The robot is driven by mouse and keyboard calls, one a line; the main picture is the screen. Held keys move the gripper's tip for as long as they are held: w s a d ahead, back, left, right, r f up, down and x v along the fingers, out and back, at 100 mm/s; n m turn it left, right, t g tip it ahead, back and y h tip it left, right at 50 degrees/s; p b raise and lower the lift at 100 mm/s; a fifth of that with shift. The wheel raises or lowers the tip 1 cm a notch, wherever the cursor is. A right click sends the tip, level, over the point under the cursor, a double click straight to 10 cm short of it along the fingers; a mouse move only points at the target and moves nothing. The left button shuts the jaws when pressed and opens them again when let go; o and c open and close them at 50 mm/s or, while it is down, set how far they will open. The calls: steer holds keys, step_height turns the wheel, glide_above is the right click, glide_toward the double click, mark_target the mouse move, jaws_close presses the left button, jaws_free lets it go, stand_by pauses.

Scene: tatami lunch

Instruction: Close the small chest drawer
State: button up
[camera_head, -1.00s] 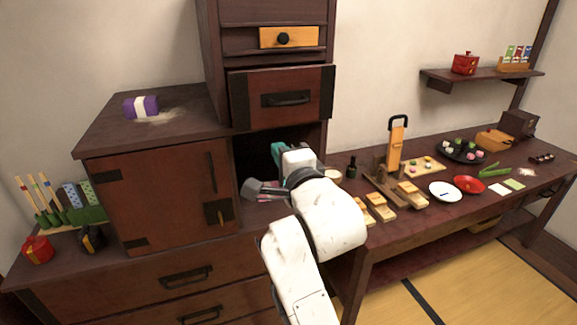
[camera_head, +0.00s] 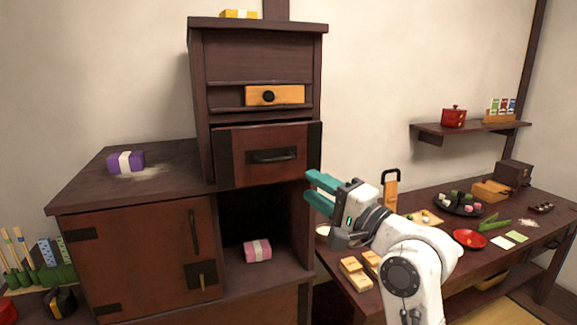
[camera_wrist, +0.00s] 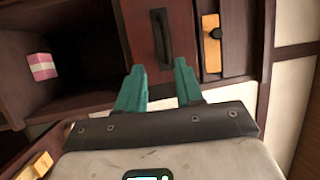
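The dark wood chest (camera_head: 257,63) stands on the cabinet at left centre. A small light-wood drawer (camera_head: 275,95) with a round black knob sits in its upper slot; it also shows in the wrist view (camera_wrist: 211,44). Below is a wider reddish-brown front (camera_head: 268,155) with a black bar handle, also in the wrist view (camera_wrist: 159,40). I cannot tell how far either stands out. My gripper (camera_head: 318,191) is open and empty, right of the chest and a little below the wide front. In the wrist view its teal fingers (camera_wrist: 159,87) are apart.
A pink packet (camera_head: 257,251) lies in the open compartment below. A purple packet (camera_head: 126,161) lies on the cabinet top and a yellow one (camera_head: 240,14) on the chest. The table (camera_head: 400,284) with dishes and wooden blocks is at right.

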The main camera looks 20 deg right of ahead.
steer(key=p, duration=0.1)
glide_toward(257, 140)
steer(key=w+f, duration=0.2)
steer(key=w, duration=0.2)
steer(key=shift+w+d+f+n+y, duration=0.2)
steer(key=shift+d+f+n+y, duration=0.1)
steer(key=shift+d+y, duration=0.1)
jaws_close()
stand_by(1.2)
